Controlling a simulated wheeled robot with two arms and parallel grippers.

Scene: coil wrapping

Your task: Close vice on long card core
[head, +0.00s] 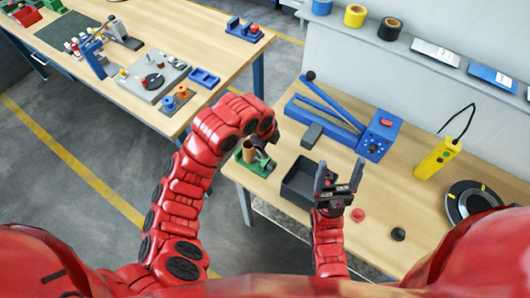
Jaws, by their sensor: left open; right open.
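A small green vice (264,170) sits near the left edge of the right workbench. A brown card core (249,151) stands upright at the vice; I cannot tell whether the jaws touch it. My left gripper (262,153) is open and points down just over the right part of the vice, right of the core. Its own wrist hides much of its fingers, and contact with the vice is unclear. My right gripper (339,174) is open and empty, with its fingers pointing up the picture, in front of the black tray's right side.
A black tray (289,190) lies right of the vice. Behind it are a dark block (312,135) and a blue long-armed device (378,136). A yellow handheld unit (437,158) and a dark round plate (470,200) are at right. Another cluttered bench (140,100) stands left.

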